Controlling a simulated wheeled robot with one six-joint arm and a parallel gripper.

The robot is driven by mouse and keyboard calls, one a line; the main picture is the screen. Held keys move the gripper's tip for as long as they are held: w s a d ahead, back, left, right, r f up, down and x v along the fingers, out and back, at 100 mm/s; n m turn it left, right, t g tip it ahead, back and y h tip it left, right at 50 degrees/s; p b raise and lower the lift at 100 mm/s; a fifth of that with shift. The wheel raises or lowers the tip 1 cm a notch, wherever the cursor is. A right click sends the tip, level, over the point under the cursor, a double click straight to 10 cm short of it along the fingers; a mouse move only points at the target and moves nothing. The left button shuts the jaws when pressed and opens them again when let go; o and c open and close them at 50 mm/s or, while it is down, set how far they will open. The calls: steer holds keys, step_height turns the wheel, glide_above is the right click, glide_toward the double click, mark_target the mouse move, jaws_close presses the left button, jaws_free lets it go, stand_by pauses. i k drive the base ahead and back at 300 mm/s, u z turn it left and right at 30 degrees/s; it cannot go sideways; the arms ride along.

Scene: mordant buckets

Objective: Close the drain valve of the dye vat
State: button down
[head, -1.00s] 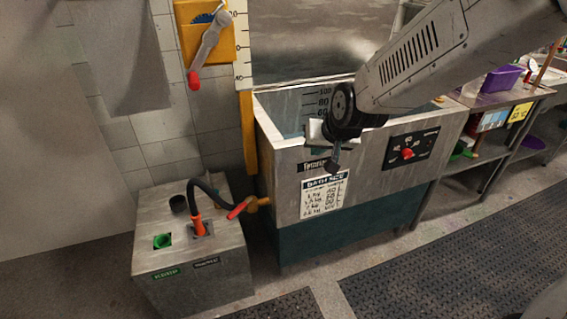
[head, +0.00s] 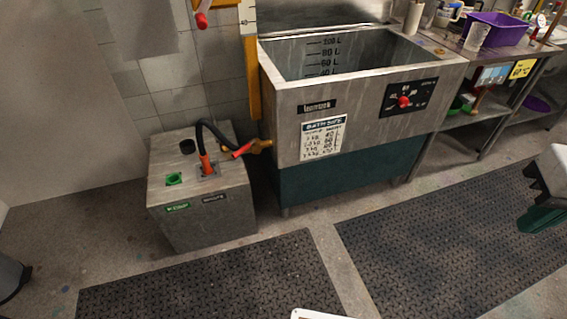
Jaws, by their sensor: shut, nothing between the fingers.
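The dye vat (head: 365,98) is a grey steel tank with a dark green base, and its open top shows litre marks inside. Its drain valve (head: 260,146) is a brass fitting low on the vat's left side. The valve's red handle (head: 243,151) points left and slightly down, roughly in line with the fitting. A black hose (head: 213,127) arches from near the valve to an orange end (head: 206,164) in a socket of the grey box. I cannot tell for sure whether the valve is open. My gripper is not in view.
The grey box (head: 212,218) stands left of the vat, with a green port (head: 174,179) on top. A shelf table (head: 480,85) stands right. A partly cut-off white and green thing (head: 545,190) is at the right edge.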

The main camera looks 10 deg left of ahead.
mark_target(236, 154)
steer(key=z, duration=0.3)
steer(key=k, duration=0.65)
steer(key=u, duration=0.55)
steer(key=i, duration=0.6)
steer(key=u, duration=0.45)
steer(key=i, duration=0.9)
steer(key=z, duration=0.25)
